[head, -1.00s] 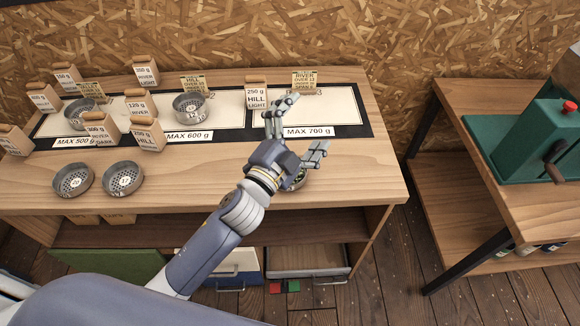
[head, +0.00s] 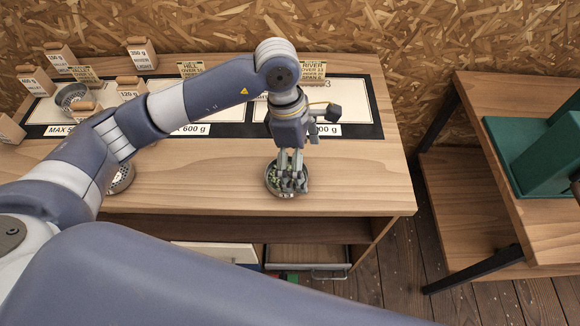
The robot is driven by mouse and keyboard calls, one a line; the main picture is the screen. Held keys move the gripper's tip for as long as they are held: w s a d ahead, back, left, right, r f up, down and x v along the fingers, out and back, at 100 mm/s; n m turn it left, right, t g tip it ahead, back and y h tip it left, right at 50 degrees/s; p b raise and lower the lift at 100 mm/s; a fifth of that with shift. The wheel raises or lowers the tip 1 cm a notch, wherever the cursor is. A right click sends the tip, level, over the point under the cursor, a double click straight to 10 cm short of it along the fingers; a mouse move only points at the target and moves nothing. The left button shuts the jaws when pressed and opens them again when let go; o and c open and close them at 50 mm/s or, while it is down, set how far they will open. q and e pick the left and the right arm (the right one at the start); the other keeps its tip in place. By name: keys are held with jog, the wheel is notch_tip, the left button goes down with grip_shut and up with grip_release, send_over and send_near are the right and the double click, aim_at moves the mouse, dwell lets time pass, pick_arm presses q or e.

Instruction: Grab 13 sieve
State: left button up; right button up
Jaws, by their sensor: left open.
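A round metal sieve (head: 271,184) with green beans in it stands near the front edge of the wooden table, right of the middle. Its number is hidden, so I cannot tell whether it is the 13 sieve. My left gripper (head: 289,187) points straight down over this sieve. Its fingers are open and reach to or into the sieve's opening; whether they touch the rim I cannot tell. Another sieve (head: 123,178) shows partly behind my left arm. A third sieve (head: 71,95) stands at the back left. My right gripper is not in view.
Several labelled bean bags, such as a 350 g one (head: 142,55), stand at the back left. A MAX 700 g label (head: 326,130) marks the right panel. The table (head: 360,175) is clear right of the sieve. A green machine (head: 535,150) stands on the right-hand table.

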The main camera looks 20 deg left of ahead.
pick_arm(q)
jog(key=a+f+y, duration=0.1)
jog(key=w+a+f+p, duration=0.1)
jog(key=a+f, duration=0.1)
jog(key=w+a+f+y, duration=0.1)
jog(key=a, duration=0.1)
jog(key=shift+w+a+f+t+y, duration=0.15)
jog(key=shift+a+t+y, duration=0.05)
jog(key=shift+t+y, duration=0.1)
jog(key=shift+d+f+p, duration=0.1)
jog(key=shift+f+p, duration=0.5)
jog(key=shift+p, duration=0.1)
jog(key=f, duration=0.1)
jog(key=f+p, duration=0.1)
jog(key=f, duration=0.1)
jog(key=shift+w+d+f+p, duration=0.1)
jog(key=shift+d+f+p, duration=0.15)
jog(key=shift+p, duration=0.15)
jog(key=shift+f, duration=0.5)
jog(key=c, duration=0.9)
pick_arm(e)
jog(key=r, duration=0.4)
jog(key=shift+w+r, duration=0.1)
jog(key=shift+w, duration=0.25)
